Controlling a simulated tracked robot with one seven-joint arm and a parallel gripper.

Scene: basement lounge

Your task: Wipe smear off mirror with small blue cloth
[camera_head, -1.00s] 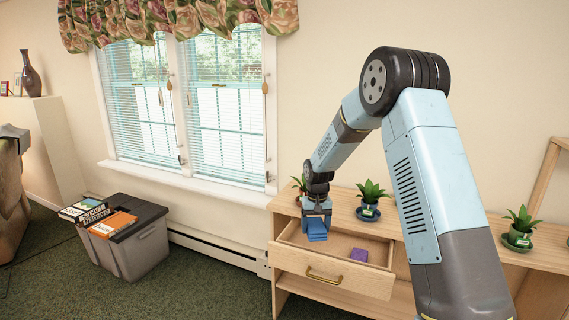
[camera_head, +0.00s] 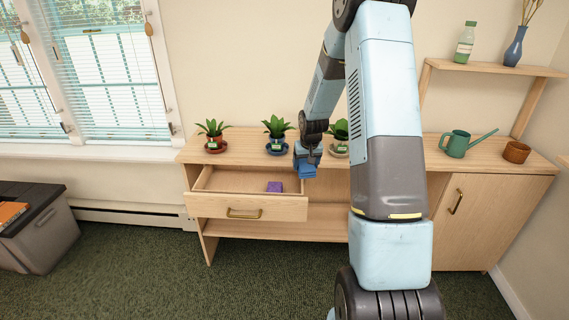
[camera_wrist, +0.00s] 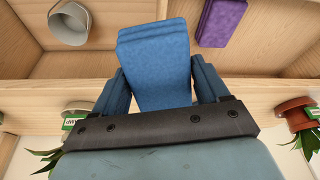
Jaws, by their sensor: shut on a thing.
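My gripper (camera_head: 307,160) is shut on a small folded blue cloth (camera_head: 306,171). In the head view the cloth hangs below the fingers, near the right end of the open drawer (camera_head: 275,207). In the wrist view the blue cloth (camera_wrist: 155,60) fills the middle, between the two fingers of my gripper (camera_wrist: 158,88). A purple folded cloth (camera_head: 275,187) lies inside the drawer; it also shows at the top of the wrist view (camera_wrist: 222,22). No mirror or smear shows in any view.
Potted plants (camera_head: 213,134) stand along the cabinet top (camera_head: 250,157). A green watering can (camera_head: 457,144) and a brown pot (camera_head: 516,152) stand at right. A shelf (camera_head: 497,67) holds a bottle and a vase. A grey bin (camera_head: 48,235) stands on the floor at left.

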